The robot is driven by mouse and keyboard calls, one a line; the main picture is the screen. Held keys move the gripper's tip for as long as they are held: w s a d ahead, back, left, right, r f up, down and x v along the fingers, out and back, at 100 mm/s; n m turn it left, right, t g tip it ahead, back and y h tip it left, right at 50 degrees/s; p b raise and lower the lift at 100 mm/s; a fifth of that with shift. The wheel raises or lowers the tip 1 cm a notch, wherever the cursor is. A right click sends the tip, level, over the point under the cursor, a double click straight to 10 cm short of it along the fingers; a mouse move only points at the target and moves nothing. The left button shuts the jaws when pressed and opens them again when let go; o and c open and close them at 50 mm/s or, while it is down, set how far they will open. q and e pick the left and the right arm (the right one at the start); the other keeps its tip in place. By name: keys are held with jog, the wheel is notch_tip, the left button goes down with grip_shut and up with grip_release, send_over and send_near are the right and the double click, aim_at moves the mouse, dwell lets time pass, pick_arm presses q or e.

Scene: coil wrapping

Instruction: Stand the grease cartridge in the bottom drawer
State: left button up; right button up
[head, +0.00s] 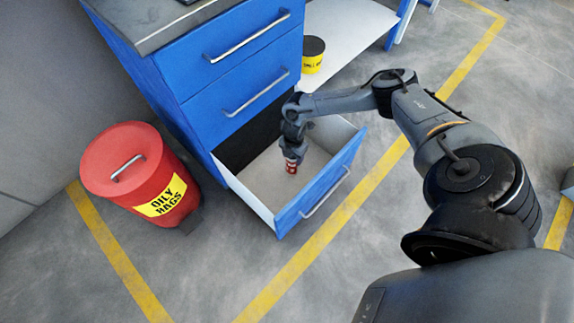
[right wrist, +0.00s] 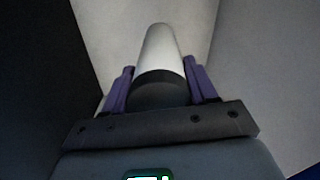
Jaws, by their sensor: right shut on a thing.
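The grease cartridge (head: 291,166) shows as a small red cylinder with light marks, below my right gripper (head: 293,150) in the head view. In the right wrist view the cartridge (right wrist: 160,62) is a pale cylinder with a dark end, between the two purple fingers of my right gripper (right wrist: 160,88). The gripper is shut on it. The bottom drawer (head: 330,187) is pulled out, and the cartridge is over its pale floor, looking about upright. I cannot tell whether the cartridge touches the floor. My left gripper is not in view.
The blue cabinet (head: 195,65) has two shut drawers above the open one. A red oily rags bin (head: 125,170) stands left of the drawer. A yellow container (head: 312,58) with a dark lid is on a pale shelf behind. The drawer's floor around the cartridge looks clear.

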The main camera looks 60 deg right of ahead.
aim_at(292, 165)
notch_tip(292, 165, down, 8)
jog(key=b, duration=0.5)
jog(key=shift+w, duration=0.1)
jog(key=shift+a, duration=0.1)
jog(key=shift+f, duration=0.2)
jog(key=o, duration=1.4)
jog(key=shift+r, duration=0.1)
notch_tip(292, 165, up, 11)
jog(key=p, duration=0.8)
jog(key=shift+r, duration=0.2)
jog(key=shift+r+p, duration=0.3)
jog(key=shift+r, duration=0.1)
